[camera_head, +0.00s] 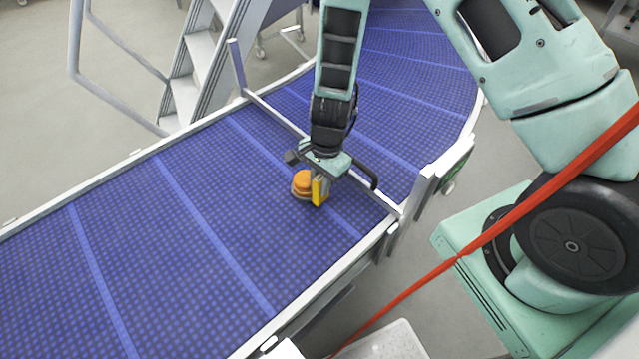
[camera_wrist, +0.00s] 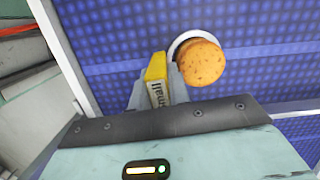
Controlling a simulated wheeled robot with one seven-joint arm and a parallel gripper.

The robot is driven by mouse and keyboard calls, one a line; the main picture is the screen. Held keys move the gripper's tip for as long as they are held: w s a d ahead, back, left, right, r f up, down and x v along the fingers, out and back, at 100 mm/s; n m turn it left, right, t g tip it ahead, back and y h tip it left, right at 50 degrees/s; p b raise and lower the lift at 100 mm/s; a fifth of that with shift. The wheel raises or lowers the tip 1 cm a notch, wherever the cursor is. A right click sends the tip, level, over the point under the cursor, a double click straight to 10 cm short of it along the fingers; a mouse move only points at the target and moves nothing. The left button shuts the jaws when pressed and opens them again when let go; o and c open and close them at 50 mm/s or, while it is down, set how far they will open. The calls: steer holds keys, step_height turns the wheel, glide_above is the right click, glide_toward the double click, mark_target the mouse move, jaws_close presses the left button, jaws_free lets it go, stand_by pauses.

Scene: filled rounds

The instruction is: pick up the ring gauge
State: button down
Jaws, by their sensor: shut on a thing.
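The ring gauge has a yellow handle (camera_wrist: 155,66) with a pale label reading "small", and a pale ring (camera_wrist: 178,42) beside it. My gripper (camera_wrist: 158,92) is shut on the handle, one grey finger on each side. An orange-brown filled round (camera_wrist: 203,62) lies against the ring and covers part of it in the wrist view; I cannot tell whether it sits inside the ring. In the head view the yellow handle (camera_head: 319,191) is just under my gripper, with the round (camera_head: 302,181) close on its left, low over the blue belt.
The blue conveyor belt (camera_head: 170,240) is clear to the left. A pale bar (camera_head: 270,115) crosses the belt behind my gripper, and a pale rail (camera_head: 345,283) runs along the near edge. Metal steps (camera_head: 200,50) stand beyond the far side.

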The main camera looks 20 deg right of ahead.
step_height(320, 180, up, 18)
steer(key=p, duration=1.1)
steer(key=shift+f, duration=0.2)
steer(key=shift+f+b, duration=3.15)
steer(key=shift+f, duration=0.85)
